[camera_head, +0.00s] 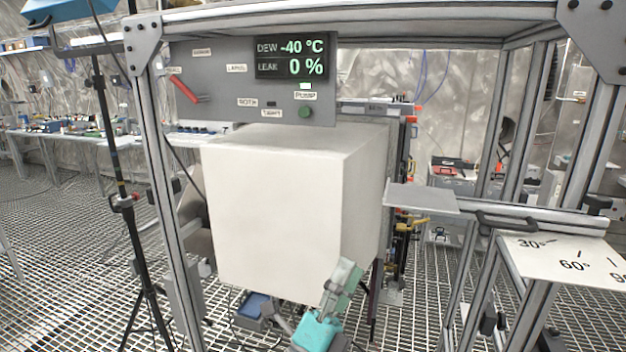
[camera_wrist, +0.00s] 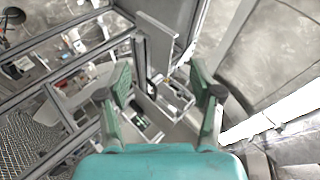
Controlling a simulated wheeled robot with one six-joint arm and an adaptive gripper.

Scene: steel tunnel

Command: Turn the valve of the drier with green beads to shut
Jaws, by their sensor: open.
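No drier, green beads or drier valve can be made out in either view. My gripper (camera_head: 343,277), with a teal body and grey-green fingers, is low in the head view, in front of the lower right of a large white box (camera_head: 275,215). In the wrist view my gripper (camera_wrist: 162,85) is open, its two fingers wide apart with nothing held between them. A grey upright plate (camera_wrist: 157,45) and a small open tray-like part (camera_wrist: 172,98) show beyond the fingers. What lies behind the white box is hidden.
A grey panel (camera_head: 225,80) with a red lever (camera_head: 183,89), a green button (camera_head: 306,112) and a display (camera_head: 291,55) reading DEW -40 °C, LEAK 0 % sits above the box. Frame posts (camera_head: 165,170) stand around it. An angle-marked plate (camera_head: 570,258) is at right, a black tripod (camera_head: 122,200) at left.

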